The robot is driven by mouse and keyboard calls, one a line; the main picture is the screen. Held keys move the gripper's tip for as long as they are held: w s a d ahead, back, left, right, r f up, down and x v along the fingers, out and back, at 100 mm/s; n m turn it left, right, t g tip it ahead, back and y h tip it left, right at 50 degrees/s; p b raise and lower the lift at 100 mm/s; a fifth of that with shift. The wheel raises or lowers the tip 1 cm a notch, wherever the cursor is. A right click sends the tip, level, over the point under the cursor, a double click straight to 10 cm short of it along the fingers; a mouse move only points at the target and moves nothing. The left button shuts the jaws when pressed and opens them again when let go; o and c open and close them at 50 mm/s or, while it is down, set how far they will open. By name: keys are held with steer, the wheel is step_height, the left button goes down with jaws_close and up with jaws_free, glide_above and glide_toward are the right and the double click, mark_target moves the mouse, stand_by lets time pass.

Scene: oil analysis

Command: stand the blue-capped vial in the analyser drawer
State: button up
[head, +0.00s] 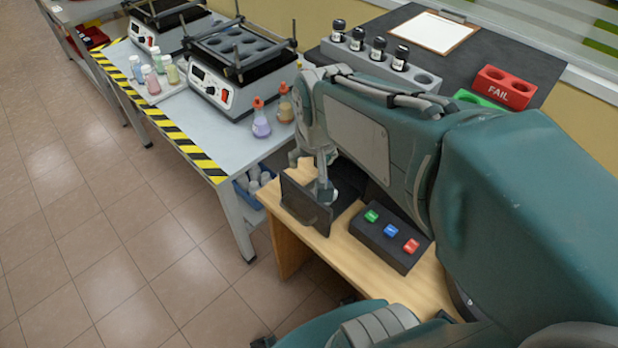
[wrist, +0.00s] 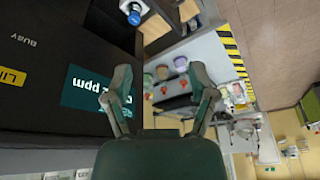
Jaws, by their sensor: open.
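My gripper (wrist: 162,95) is open in the wrist view, with nothing between its two dark green fingers. The analyser (wrist: 50,70) is a black box with a lit screen on the left of that view, which is turned upside down. A white vial with a blue cap (wrist: 134,15) shows near the top edge, beside the analyser and apart from my fingers. It seems to stand upright at the drawer; its base is not clear. The drawer (head: 303,206), with a dark front and handle, is pulled out in the head view. My arm hides most of the analyser there.
A box with green, blue and red buttons (head: 390,238) lies on the wooden table (head: 350,262). Flasks with orange stoppers (head: 261,122) stand on the grey bench beside a hotplate (head: 240,80). A grey rack (head: 380,66) with black-capped bottles and a red FAIL block (head: 503,88) are behind.

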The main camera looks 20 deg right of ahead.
steer(key=s+a+r+n+t, duration=0.1)
steer(key=s+a+r+n, duration=0.2)
steer(key=s, duration=0.6)
steer(key=shift+a+r+t+y, duration=0.2)
steer(key=shift+a+t+y, duration=0.1)
steer(key=shift+a+t, duration=0.15)
steer(key=shift+w, duration=0.1)
stand_by(0.5)
